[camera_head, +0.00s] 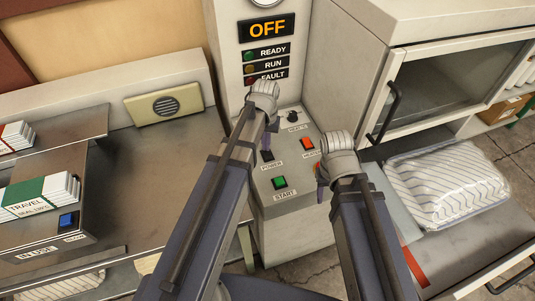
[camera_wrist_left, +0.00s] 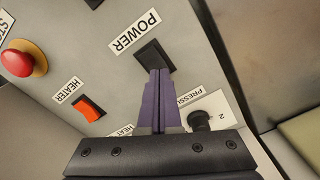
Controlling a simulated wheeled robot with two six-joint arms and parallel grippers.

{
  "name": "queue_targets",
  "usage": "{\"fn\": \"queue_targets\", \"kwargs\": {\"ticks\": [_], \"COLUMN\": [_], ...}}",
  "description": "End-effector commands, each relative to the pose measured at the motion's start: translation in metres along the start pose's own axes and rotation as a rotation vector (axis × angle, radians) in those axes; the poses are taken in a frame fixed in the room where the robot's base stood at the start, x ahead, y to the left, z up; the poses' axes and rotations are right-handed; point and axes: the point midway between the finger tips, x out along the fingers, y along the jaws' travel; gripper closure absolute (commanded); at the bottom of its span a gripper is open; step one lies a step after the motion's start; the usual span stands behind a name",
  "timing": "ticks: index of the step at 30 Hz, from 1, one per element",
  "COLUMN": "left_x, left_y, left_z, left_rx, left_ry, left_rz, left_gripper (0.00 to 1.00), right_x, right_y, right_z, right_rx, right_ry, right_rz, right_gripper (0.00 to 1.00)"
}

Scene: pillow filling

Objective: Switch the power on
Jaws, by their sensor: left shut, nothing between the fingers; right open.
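The black power switch (camera_head: 267,155) is on the sloped grey control panel (camera_head: 260,185), above the POWER label. In the left wrist view, the power switch (camera_wrist_left: 153,53) is a black rocker beside its label. My left gripper (camera_head: 268,138) is shut and empty over the panel. In the left wrist view, its purple fingertips (camera_wrist_left: 160,72) overlap the rocker's lower edge; I cannot tell if they press it. The display (camera_head: 267,28) reads OFF in orange. My right gripper (camera_head: 321,186) is open at the panel's right side, its fingers mostly hidden by the wrist.
An orange heater switch (camera_head: 306,143), green start button (camera_head: 279,182) and black pressure knob (camera_wrist_left: 200,120) share the panel. A red mushroom button (camera_wrist_left: 22,60) shows in the wrist view. A striped pillow (camera_head: 447,185) lies right; a travel-labelled stack (camera_head: 40,193) stands left.

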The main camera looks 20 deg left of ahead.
Motion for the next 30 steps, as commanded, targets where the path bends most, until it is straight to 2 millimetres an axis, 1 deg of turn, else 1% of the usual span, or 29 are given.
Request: {"fn": "queue_targets", "kwargs": {"ticks": [14,17,23,30], "left_x": [0.008,0.006,-0.003,-0.022], "left_y": [0.000,0.000,0.000,0.000], "left_z": [0.000,0.000,0.000,0.000], "left_rx": [0.000,0.000,0.000,0.000], "left_ry": [0.000,0.000,0.000,0.000], "left_rz": [0.000,0.000,0.000,0.000], "left_gripper": [1.00,1.00,1.00,1.00], "right_x": [0.008,0.006,-0.003,-0.022], "right_y": [-0.001,-0.001,0.000,0.002], "right_z": [0.000,0.000,0.000,0.001], "right_rx": [0.000,0.000,0.000,0.000], "right_ry": [0.000,0.000,0.000,0.000], "right_rz": [0.000,0.000,0.000,0.000], "right_gripper": [0.50,0.50,0.50,0.50]}}
